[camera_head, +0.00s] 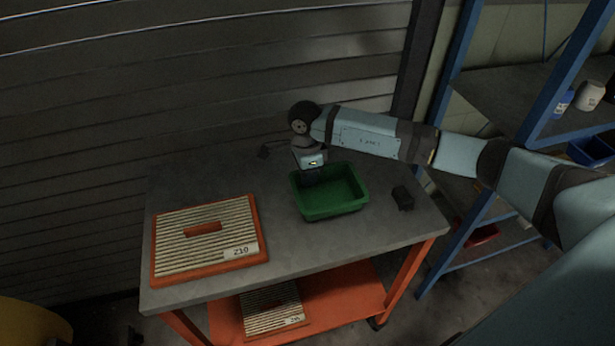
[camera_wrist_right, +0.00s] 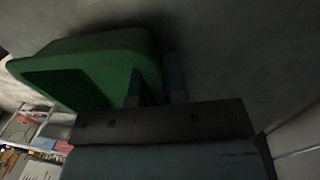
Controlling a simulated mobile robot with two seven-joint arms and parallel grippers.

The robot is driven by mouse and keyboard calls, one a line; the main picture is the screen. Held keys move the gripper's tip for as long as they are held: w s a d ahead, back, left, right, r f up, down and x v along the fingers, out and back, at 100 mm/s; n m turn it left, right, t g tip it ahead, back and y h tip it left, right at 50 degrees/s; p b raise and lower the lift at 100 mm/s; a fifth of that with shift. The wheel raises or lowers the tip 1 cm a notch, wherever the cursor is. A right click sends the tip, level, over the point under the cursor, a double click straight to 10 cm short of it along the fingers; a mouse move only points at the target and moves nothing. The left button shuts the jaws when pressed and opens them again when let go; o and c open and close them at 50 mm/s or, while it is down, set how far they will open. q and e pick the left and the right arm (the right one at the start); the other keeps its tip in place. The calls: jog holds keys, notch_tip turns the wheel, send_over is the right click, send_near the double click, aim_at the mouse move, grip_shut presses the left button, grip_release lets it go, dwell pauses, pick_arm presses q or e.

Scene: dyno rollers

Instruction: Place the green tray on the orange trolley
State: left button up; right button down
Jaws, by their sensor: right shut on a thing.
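The green tray (camera_head: 345,207) is an open rectangular bin over the right half of the orange trolley's grey top (camera_head: 285,240). I cannot tell whether its base touches the top. The trolley has orange legs and an orange lower shelf (camera_head: 340,296). My left gripper is not in view.
An orange-framed ribbed panel marked 210 (camera_head: 170,262) lies on the top's left half. A similar panel (camera_head: 270,305) lies on the lower shelf. A small black block (camera_head: 403,198) sits right of the tray. A blue-framed rack (camera_head: 548,90) stands at right; a slatted shutter (camera_head: 200,90) is behind.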

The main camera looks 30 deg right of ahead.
jog(key=shift+f, duration=0.4)
jog(key=c, duration=1.2)
grip_release()
jog(key=shift+o, duration=0.2)
notch_tip(320, 180, up, 12)
jog(key=w, duration=0.1)
jog(key=shift+d+b, duration=0.15)
jog(key=shift+b, duration=0.2)
jog(key=shift+w, duration=0.1)
